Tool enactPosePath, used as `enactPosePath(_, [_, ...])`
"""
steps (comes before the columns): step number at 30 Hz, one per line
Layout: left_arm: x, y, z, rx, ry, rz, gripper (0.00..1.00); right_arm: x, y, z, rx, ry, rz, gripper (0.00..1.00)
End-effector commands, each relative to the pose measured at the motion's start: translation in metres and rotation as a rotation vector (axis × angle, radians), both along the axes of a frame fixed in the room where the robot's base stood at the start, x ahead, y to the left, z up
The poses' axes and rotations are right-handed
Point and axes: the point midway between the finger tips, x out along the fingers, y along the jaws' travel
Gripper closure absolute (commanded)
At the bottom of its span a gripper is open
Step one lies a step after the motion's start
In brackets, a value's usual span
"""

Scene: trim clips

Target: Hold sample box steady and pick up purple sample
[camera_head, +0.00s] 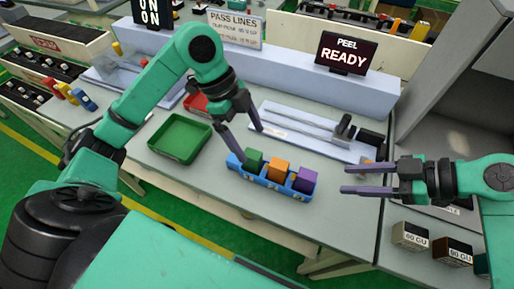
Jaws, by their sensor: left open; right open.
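The sample box (268,186) is a blue holder on the grey table in the head view. It carries a green sample (254,159), an orange sample (279,167) and a purple sample (304,181) at its right end. My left gripper (251,146) is open and points down at the box's left end. One finger comes down near the box's left end, the other passes behind the green sample; I cannot tell whether they touch. My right gripper (343,180) is open and empty, to the right of the purple sample and apart from it, fingers pointing left.
A green tray (181,138) lies left of the box, with a red tray (197,103) behind it. A light fixture (310,128) with dark parts stands behind the box. A sign reading PEEL READY (344,53) is at the back. Labelled blocks (411,237) sit at right.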

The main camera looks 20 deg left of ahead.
Motion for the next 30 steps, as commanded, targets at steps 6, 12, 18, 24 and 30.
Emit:
enactPosePath(6, [-0.002, -0.02, -0.046, -0.006, 0.007, -0.001, 0.0, 0.0, 0.0, 0.0, 0.0, 0.0, 0.0, 0.5])
enactPosePath(12, [-0.001, -0.038, -0.091, -0.006, 0.007, 0.001, 0.0, 0.0, 0.0, 0.0, 0.0, 0.0, 0.0, 0.5])
enactPosePath(18, [0.0, -0.05, -0.119, -0.006, 0.004, 0.003, 0.0, 0.0, 0.0, 0.0, 0.0, 0.0, 0.0, 0.5])
enactPosePath(24, [0.0, -0.052, -0.124, -0.005, 0.002, 0.003, 0.0, 0.0, 0.0, 0.0, 0.0, 0.0, 0.0, 0.5])
enactPosePath(30, [0.0, -0.051, -0.123, -0.005, 0.002, 0.003, 0.38, 0.0, 0.0, 0.0, 0.0, 0.0, 0.0, 0.5])
